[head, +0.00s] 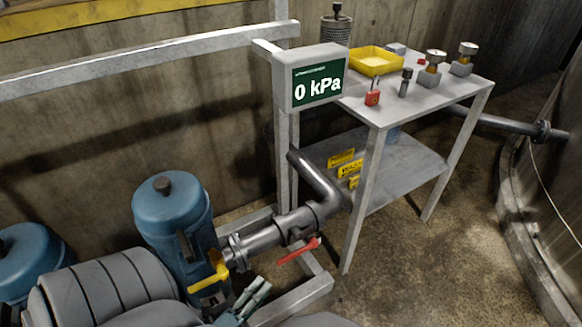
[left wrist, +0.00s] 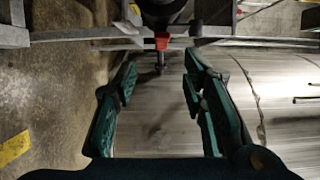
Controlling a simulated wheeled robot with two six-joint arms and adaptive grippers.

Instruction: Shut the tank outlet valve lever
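A red lever (head: 299,250) sits on a valve of the grey pipe (head: 268,238) in the head view, sticking out across the pipe's line. A yellow lever (head: 208,277) is beside the blue tank (head: 174,215). I cannot tell for certain which one is the tank outlet lever. My left gripper (head: 262,288) is low in the head view, below the pipe and apart from the red lever. The left wrist view shows its fingers open and empty, with a red part (left wrist: 162,43) beyond and between the fingertips. My right gripper is not in view.
A grey metal table (head: 416,108) with a yellow tray (head: 377,66) and small fittings stands behind the pipe. A display (head: 318,86) reads 0 kPa. A metal frame rail (head: 297,300) runs along the floor below the pipe. Floor right of the table legs is clear.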

